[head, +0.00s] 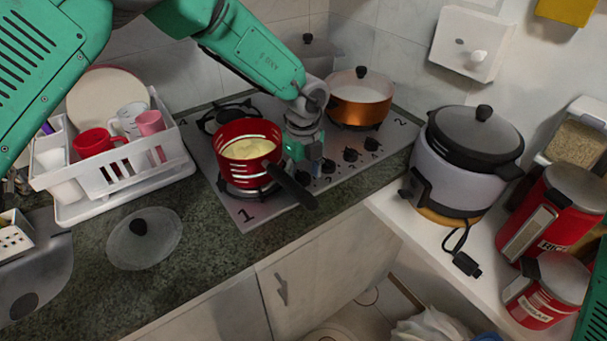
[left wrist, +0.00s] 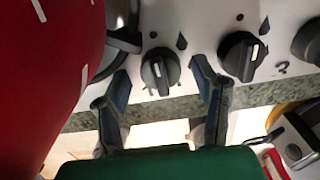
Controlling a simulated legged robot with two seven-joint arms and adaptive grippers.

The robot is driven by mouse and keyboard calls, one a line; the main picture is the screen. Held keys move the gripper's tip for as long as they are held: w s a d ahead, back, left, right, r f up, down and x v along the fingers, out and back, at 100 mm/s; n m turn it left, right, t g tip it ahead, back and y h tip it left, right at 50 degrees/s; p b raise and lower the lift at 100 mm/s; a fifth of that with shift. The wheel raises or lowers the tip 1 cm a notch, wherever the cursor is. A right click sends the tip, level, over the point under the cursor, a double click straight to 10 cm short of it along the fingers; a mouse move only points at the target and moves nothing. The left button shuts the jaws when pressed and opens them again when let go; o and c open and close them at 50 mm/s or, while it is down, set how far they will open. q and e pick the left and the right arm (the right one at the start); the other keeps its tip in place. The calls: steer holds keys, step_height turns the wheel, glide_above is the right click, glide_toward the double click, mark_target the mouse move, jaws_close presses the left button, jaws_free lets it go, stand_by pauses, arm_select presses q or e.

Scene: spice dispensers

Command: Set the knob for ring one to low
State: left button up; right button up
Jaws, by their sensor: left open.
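The grey cooktop (head: 215,160) carries a row of black knobs along its right front edge. One knob (left wrist: 160,71) shows in the left wrist view, its white mark pointing roughly up in the picture; its label is mostly unreadable. A second knob (left wrist: 241,56) is right of it. My left gripper (left wrist: 160,70) is open, its two blue-grey fingers either side of the first knob in the picture; contact is not clear. In the head view this gripper (head: 309,167) hangs over the front knobs and partly hides them. My right gripper is out of view.
A red saucepan (head: 247,150) with yellowish contents sits on the ring near the "1"; its black handle reaches below my left gripper. A copper pot (head: 360,100) stands at the back. A grey cooker (head: 455,165) is to the right. A glass lid (head: 145,238) lies on the counter.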

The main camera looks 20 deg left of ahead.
arm_select(q)
steer(key=shift+d, duration=0.3)
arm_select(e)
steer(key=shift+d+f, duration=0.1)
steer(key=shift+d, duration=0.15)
arm_select(q)
steer(key=c, duration=1.1)
steer(key=shift+a, duration=0.1)
steer(key=shift+c, duration=0.2)
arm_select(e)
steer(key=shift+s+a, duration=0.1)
arm_select(q)
steer(key=shift+r+m, duration=0.1)
steer(key=shift+m, duration=0.2)
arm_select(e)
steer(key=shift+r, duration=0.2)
arm_select(q)
steer(key=m+p, duration=0.2)
steer(key=m, duration=0.2)
steer(key=shift+a+r, duration=0.1)
steer(key=shift+a, duration=0.05)
steer(key=m, duration=0.2)
steer(key=m+p, duration=0.1)
steer(key=m, duration=0.1)
steer(key=m+p, duration=0.1)
steer(key=m, duration=0.1)
steer(key=shift+a, duration=0.25)
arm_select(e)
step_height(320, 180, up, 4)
